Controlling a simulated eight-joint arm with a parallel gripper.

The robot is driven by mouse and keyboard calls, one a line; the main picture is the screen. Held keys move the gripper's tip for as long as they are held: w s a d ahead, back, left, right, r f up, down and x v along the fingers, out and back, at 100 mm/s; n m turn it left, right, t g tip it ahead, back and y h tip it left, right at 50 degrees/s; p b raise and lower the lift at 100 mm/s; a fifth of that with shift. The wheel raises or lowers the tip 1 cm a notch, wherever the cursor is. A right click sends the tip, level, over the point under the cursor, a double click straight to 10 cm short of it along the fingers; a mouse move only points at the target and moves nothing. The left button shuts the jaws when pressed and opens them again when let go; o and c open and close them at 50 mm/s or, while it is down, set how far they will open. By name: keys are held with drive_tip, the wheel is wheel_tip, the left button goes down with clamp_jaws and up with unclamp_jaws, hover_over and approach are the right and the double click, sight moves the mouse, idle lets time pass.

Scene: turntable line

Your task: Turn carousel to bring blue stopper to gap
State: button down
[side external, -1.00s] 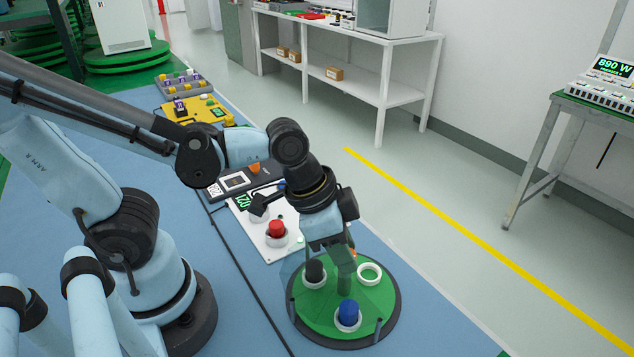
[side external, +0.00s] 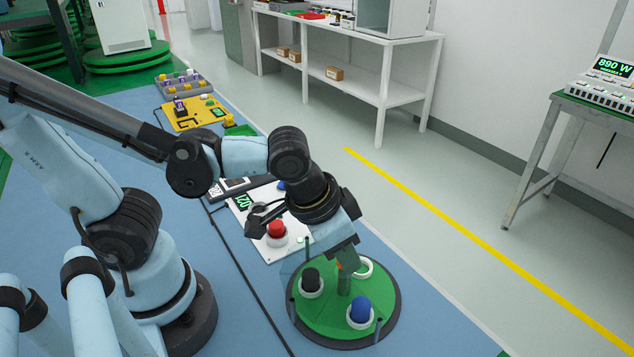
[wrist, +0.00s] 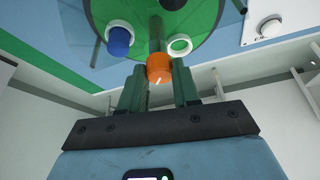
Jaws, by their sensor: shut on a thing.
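The carousel is a green disc (side external: 328,317) with a dark rim. It carries a blue stopper (side external: 360,311) at the front right, a black stopper (side external: 311,279) at the left and an empty white ring (side external: 364,268) at the back right. A green post with an orange knob (wrist: 159,67) stands at its centre. My gripper (wrist: 160,78) is shut on the orange knob, one finger on each side; in the side view the fingertips mostly hide it. The wrist view also shows the blue stopper (wrist: 119,41) and the empty ring (wrist: 180,45). I cannot make out the gap clearly.
Thin pegs and a see-through guard stand at the carousel's edge. A white panel with a red button (side external: 276,229) lies close behind, under my wrist. A yellow fixture (side external: 196,112) is farther back. The blue mat (side external: 440,325) right of the carousel is clear.

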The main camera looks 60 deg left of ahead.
drive_tip(key=shift+d+n+y, duration=0.1)
drive_tip(key=shift+n+y, duration=0.45)
drive_tip(key=shift+n, duration=0.8)
drive_tip(key=shift+d+n+y, duration=0.1)
drive_tip(key=shift+n+y, duration=0.45)
drive_tip(key=shift+n, duration=0.8)
drive_tip(key=shift+d+n+g+y, duration=0.15)
drive_tip(key=shift+n+y, duration=0.25)
drive_tip(key=shift+n, duration=0.8)
drive_tip(key=shift+n+g+y, duration=0.25)
drive_tip(key=shift+n+y, duration=0.15)
drive_tip(key=shift+n, duration=0.8)
drive_tip(key=shift+w+d+n+g+y, duration=0.1)
drive_tip(key=shift+n+g+y, duration=0.25)
drive_tip(key=shift+n, duration=0.85)
drive_tip(key=shift+w+n+g+y, duration=0.1)
drive_tip(key=shift+n+g+y, duration=0.2)
drive_tip(key=shift+n, duration=0.9)
drive_tip(key=shift+n+g+y, duration=0.25)
drive_tip(key=shift+n+g, duration=0.6)
drive_tip(key=shift+n, duration=1.65)
drive_tip(key=c, duration=0.8)
unclamp_jaws()
